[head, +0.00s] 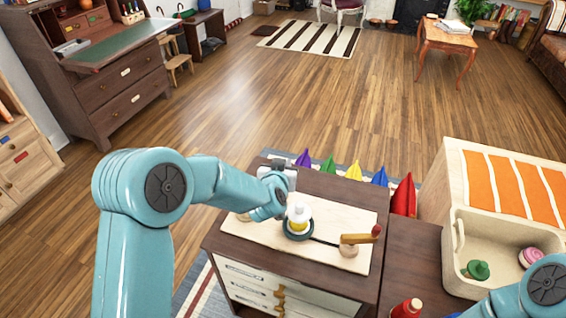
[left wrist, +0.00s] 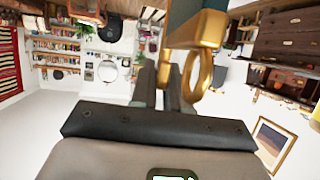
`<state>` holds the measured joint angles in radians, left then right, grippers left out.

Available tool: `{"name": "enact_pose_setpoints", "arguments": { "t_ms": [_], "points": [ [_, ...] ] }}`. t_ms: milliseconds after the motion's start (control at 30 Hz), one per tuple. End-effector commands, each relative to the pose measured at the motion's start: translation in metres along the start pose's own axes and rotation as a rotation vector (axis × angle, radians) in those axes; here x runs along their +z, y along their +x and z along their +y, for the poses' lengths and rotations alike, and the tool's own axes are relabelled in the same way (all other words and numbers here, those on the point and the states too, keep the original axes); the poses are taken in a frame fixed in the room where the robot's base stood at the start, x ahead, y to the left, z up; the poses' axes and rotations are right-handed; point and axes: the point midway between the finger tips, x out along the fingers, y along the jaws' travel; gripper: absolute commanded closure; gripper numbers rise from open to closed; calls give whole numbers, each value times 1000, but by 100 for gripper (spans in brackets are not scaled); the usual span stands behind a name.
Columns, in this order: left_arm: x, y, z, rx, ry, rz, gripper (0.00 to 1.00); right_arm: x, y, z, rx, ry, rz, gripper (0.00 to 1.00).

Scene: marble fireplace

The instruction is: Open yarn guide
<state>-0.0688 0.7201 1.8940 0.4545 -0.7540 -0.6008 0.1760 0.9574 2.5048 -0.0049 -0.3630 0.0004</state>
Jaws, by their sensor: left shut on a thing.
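A pale wooden board (head: 240,236) lies on a dark wooden cabinet and carries a white cone (head: 299,212) on a dark round base. A wooden crank arm (head: 357,238) with a red knob is at its right. My left gripper (head: 289,180) is just behind the cone, and what it holds is hard to see in the head view. In the left wrist view my left fingers (left wrist: 172,85) are shut at a gold piece with a ring (left wrist: 200,72), which looks like the yarn guide. Its contact with the fingers is partly hidden. My right gripper is out of view.
Purple, green, yellow, blue and red cones (head: 403,196) stand behind the cabinet. A cream bin (head: 450,276) at the right holds a green piece (head: 477,269) and a pink piece (head: 532,257). A red bottle (head: 407,309) is at the front.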

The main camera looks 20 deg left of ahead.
Motion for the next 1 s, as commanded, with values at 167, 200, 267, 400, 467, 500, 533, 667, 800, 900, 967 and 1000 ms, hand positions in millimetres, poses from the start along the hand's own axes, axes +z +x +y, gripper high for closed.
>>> {"name": "enact_pose_setpoints", "arguments": {
  "t_ms": [167,200,267,400,467,500,533,667,800,900,967,1000],
  "points": [
    [-2,-1,1,-80,-31,1,100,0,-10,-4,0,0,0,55],
    [-2,-1,1,-88,-34,1,100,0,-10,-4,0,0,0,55],
    [-2,0,0,-93,-36,2,100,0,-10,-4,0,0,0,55],
    [-1,0,0,-92,-36,2,100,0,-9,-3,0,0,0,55],
    [-1,0,0,-92,-36,2,100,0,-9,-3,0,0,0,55],
    [-1,0,0,-92,-36,2,78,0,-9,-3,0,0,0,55],
    [-1,0,0,-92,-36,2,69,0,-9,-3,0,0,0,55],
    [-1,0,0,-92,-36,1,64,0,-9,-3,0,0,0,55],
    [-1,0,0,-92,-36,1,64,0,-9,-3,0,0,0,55],
    [-1,-4,0,-91,-35,0,64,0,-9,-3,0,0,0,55],
    [-1,-10,1,-91,-35,2,64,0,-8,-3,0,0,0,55],
    [-1,-16,2,-90,-35,2,64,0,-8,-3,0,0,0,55]
  ]
}}
